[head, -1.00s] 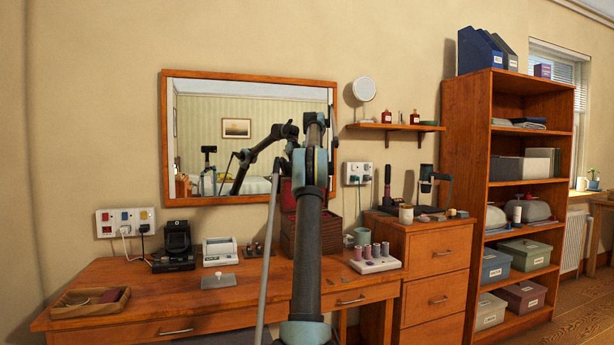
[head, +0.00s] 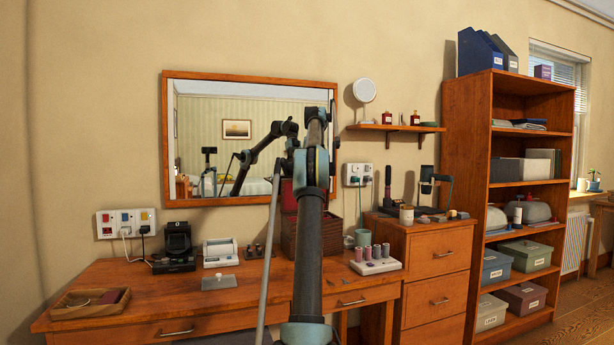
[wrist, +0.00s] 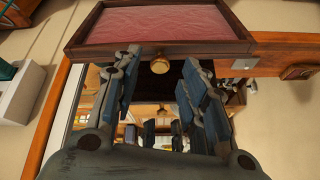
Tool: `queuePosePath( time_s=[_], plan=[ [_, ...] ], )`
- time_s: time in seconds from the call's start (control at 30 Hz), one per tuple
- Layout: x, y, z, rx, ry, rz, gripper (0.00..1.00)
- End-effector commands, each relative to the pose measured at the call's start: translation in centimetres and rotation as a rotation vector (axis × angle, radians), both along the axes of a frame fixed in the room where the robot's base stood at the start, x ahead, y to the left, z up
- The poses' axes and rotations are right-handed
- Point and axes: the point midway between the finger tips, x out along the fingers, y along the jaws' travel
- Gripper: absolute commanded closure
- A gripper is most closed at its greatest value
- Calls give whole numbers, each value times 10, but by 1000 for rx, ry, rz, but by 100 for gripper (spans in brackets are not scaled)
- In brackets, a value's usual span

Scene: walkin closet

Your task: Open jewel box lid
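The jewel box (head: 301,237) is a dark wooden box on the dressing table, partly hidden behind my arm in the head view. Its lid (head: 288,195) is raised, and the red lining faces me. In the wrist view the lid (wrist: 165,22) fills the top, with a dark wooden frame around the pinkish-red lining. A round brass knob (wrist: 160,66) sits at its lower edge in that picture. My gripper (wrist: 159,80) is open, one finger on each side of the knob's line, with a gap to the knob. In the head view my gripper is mostly hidden behind my arm.
A wall mirror (head: 195,140) hangs close behind the box. On the dressing table (head: 140,285) are a tray (head: 72,309), a white device (head: 219,252) and a roller set (head: 376,263). A drawer unit (head: 437,255) stands at the right.

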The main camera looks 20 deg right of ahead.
Motion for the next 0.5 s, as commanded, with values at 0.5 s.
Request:
queuePosePath(
  time_s=[0.5],
  plan=[
    [-20, 0, 39, -1, 0, 0, 61]
  ],
)
